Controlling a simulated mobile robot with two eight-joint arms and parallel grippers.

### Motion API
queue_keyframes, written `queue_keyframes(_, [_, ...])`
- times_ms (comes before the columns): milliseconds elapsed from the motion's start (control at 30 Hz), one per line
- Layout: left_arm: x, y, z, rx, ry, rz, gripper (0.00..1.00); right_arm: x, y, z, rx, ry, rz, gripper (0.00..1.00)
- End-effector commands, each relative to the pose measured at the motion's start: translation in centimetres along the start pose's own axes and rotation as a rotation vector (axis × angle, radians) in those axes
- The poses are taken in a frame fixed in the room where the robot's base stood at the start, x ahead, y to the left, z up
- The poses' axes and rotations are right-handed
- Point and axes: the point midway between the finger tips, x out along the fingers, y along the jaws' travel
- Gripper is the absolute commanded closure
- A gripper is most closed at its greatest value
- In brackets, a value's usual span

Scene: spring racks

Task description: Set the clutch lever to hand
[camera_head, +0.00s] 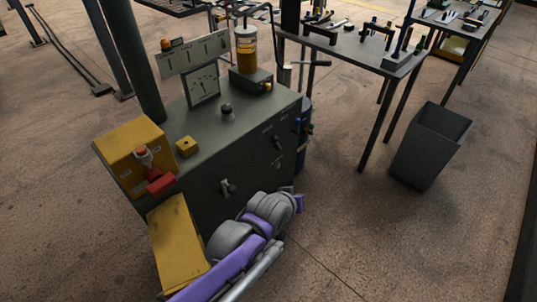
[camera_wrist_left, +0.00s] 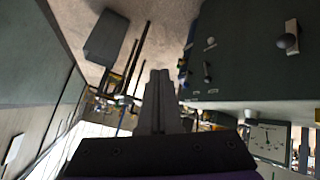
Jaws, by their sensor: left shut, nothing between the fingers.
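A dark green cabinet (camera_head: 205,195) carries levers on its front face, with labels too small to read. A lever with a ball knob (camera_head: 227,187) sits low on the front; it appears large at upper right in the left wrist view (camera_wrist_left: 288,40). Two smaller levers, an upper one (camera_head: 278,142) and a lower one (camera_head: 278,165), sit near the front's right edge. I cannot tell which is the clutch lever. My left gripper (camera_wrist_left: 160,75) is shut and empty, apart from the levers; in the head view my arm hides its fingers. My right gripper is not in view.
A yellow panel (camera_head: 178,245) juts out at front left. A dark bin (camera_head: 430,145) and a table (camera_head: 350,50) stand right; floor between is clear.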

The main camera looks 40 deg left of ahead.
Motion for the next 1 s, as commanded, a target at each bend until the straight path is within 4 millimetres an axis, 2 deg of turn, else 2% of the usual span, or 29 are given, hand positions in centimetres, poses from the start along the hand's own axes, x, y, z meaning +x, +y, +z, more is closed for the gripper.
queue_keyframes(33, [3.4, -1.1, -1.1, -0.100, 0.064, 0.007, 1.00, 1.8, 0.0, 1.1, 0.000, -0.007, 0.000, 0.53])
queue_keyframes(167, [9.6, -3.6, -4.7, -0.364, 0.235, 0.065, 1.00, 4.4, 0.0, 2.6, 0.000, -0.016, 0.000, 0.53])
queue_keyframes(300, [16.0, -7.8, -7.5, -0.628, 0.413, 0.163, 1.00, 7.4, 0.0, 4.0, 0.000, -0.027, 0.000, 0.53])
queue_keyframes(367, [18.5, -10.1, -8.3, -0.735, 0.486, 0.217, 1.00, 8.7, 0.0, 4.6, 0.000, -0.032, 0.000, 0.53])
queue_keyframes(500, [23.5, -15.8, -8.9, -0.955, 0.640, 0.366, 1.00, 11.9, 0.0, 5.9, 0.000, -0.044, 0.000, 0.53])
queue_keyframes(600, [25.9, -19.4, -8.6, -1.073, 0.725, 0.477, 1.00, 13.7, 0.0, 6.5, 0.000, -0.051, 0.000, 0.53])
queue_keyframes(733, [27.4, -22.9, -7.9, -1.173, 0.795, 0.593, 1.00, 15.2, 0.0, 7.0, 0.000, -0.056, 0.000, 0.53])
queue_keyframes(867, [27.9, -24.5, -7.5, -1.218, 0.826, 0.658, 1.00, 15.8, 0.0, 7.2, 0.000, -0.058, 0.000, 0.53])
queue_keyframes(1000, [27.8, -24.9, -7.4, -1.232, 0.834, 0.678, 1.00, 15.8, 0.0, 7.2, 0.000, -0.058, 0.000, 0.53])
